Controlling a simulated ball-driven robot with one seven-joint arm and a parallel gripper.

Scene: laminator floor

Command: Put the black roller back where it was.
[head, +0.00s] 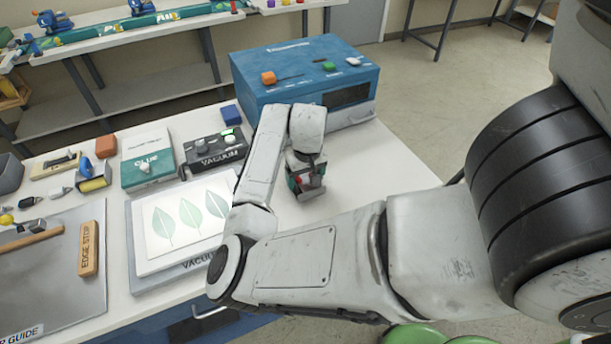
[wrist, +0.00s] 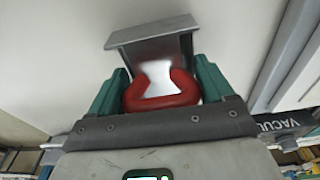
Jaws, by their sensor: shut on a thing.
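My gripper (head: 307,179) hangs over the bare white table in front of the blue machine. In the wrist view its teal fingers (wrist: 168,85) are shut on a red handle (wrist: 160,97), a rounded piece with a white middle. A grey metal plate (wrist: 150,33) joined to it lies beyond the fingertips. I cannot make out a black roller body on this held thing; its far side is hidden. A hand roller (head: 93,182) with a blue knob and yellowish drum lies at the left of the table.
The blue machine (head: 300,65) stands behind my gripper. To the left are the vacuum box (head: 215,150), a green glue box (head: 147,150) and a leaf-print sheet (head: 185,220). The white table (head: 375,165) is clear right of my gripper.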

